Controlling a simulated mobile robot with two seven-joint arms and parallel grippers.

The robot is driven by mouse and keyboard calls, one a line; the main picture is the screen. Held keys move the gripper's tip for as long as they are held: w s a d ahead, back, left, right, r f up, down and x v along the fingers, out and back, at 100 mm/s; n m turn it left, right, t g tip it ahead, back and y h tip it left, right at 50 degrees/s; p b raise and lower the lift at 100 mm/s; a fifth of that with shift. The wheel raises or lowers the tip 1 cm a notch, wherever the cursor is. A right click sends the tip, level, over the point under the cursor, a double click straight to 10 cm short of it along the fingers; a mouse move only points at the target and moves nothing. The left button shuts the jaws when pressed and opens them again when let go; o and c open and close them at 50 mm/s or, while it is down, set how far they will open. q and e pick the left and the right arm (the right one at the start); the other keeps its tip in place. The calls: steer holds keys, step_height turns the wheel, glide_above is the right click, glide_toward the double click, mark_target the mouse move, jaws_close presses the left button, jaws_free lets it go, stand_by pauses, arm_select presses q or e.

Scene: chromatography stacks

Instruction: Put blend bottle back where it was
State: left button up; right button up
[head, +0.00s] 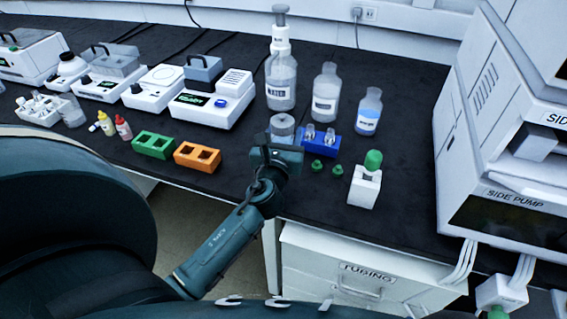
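No label that I can read says blend, so I cannot tell which bottle is the blend bottle. A small clear vessel (283,123) shows just behind my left gripper (272,149), its lower part hidden. I cannot tell whether the gripper holds it or is merely in front. A clear labelled bottle (325,93) and a bottle with blue liquid (369,112) stand upright at the back of the bench. A taller bottle (281,75) with a dispenser top stands to their left. My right gripper is not in view.
A blue rack (322,141) holds small vials, with two green caps (317,165) in front. A white holder with a green-topped item (364,187) stands right. Green (153,145) and orange (197,157) racks lie left. White instruments line the back left; a pump stack (508,145) stands right.

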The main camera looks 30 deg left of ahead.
arm_select(q)
step_height(320, 180, down, 2)
steer(key=shift+b, duration=0.35)
step_height(320, 180, down, 4)
steer(key=shift+b, duration=1.25)
steer(key=shift+f, duration=0.15)
steer(key=o, duration=1.1)
steer(key=shift+f, duration=0.1)
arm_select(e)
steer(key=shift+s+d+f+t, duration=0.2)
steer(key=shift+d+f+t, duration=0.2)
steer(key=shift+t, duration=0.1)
